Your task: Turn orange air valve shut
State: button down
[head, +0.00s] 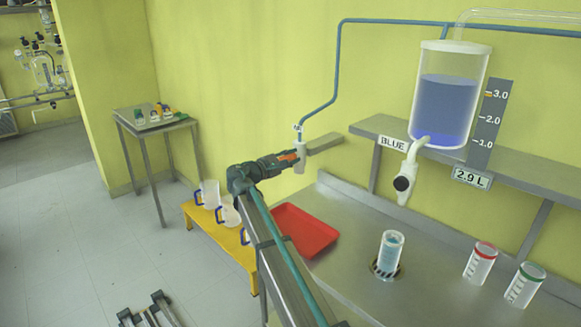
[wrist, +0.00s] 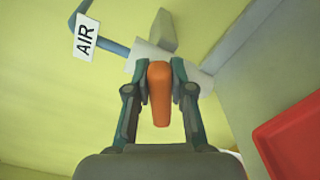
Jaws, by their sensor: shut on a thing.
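The orange air valve handle (wrist: 159,92) sits between the two fingers of my gripper (wrist: 160,72) in the wrist view, and the fingers are shut on it. The handle points toward the wrist camera, in front of a pale valve body (wrist: 190,70). A white AIR label (wrist: 86,38) hangs on the blue pipe at the upper left. In the head view my gripper (head: 291,160) reaches the pale valve body (head: 301,157) below the blue pipe. Only a small orange part of the handle (head: 287,157) shows there, and the fingers hide the rest.
A red tray (head: 305,232) lies below the valve. A glass vessel of blue liquid (head: 446,105) hangs right of it, its display reading 2.9 L. A beaker (head: 389,255) and two marked cups stand on the steel bench. A yellow bench (head: 222,238) holds jugs.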

jog(key=m+b, duration=0.1)
jog(key=b, duration=0.1)
jog(key=f+m+b, duration=0.1)
jog(key=m, duration=0.1)
jog(key=shift+f+m+b, duration=0.15)
jog(key=shift+m+b, duration=0.15)
jog(key=shift+b, duration=0.1)
jog(key=shift+m+b, duration=1.1)
jog(key=shift+b, duration=0.05)
jog(key=c, duration=1)
grip_release()
jog(key=shift+s, duration=0.15)
jog(key=v, duration=1.1)
jog(key=shift+s+a, duration=0.3)
